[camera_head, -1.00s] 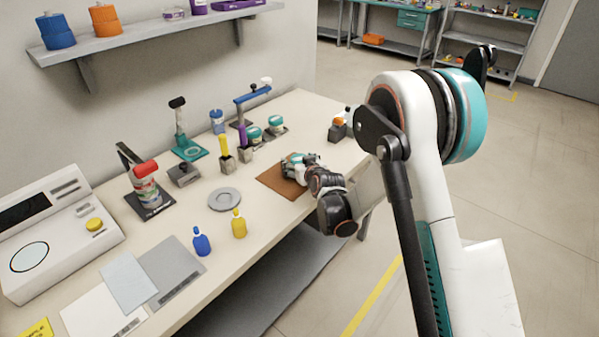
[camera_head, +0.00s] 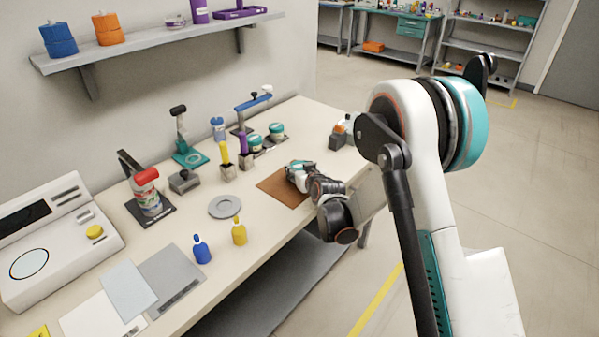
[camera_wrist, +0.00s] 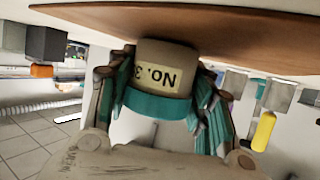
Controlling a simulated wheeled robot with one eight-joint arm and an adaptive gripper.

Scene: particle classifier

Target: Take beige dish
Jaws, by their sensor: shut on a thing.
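The beige dish (camera_wrist: 166,55) is a short round pot with a pale "NO. 3" label and a teal band. It appears upside down in the wrist view, its base against the brown mat (camera_wrist: 250,35). My gripper (camera_wrist: 158,112) is shut on the dish, with teal-padded fingers on both sides of it. In the head view my gripper (camera_head: 298,172) is low over the brown mat (camera_head: 272,186) near the table's front edge, and it hides the dish there. I cannot tell whether the dish is slightly off the mat.
Left of the mat are a grey ring plate (camera_head: 224,207), a yellow bottle (camera_head: 239,232) and a blue bottle (camera_head: 201,250). Behind stand grey holders with yellow (camera_head: 225,153) and purple (camera_head: 243,145) items, and teal-banded pots (camera_head: 276,131). A grey-orange item (camera_head: 340,135) stands right.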

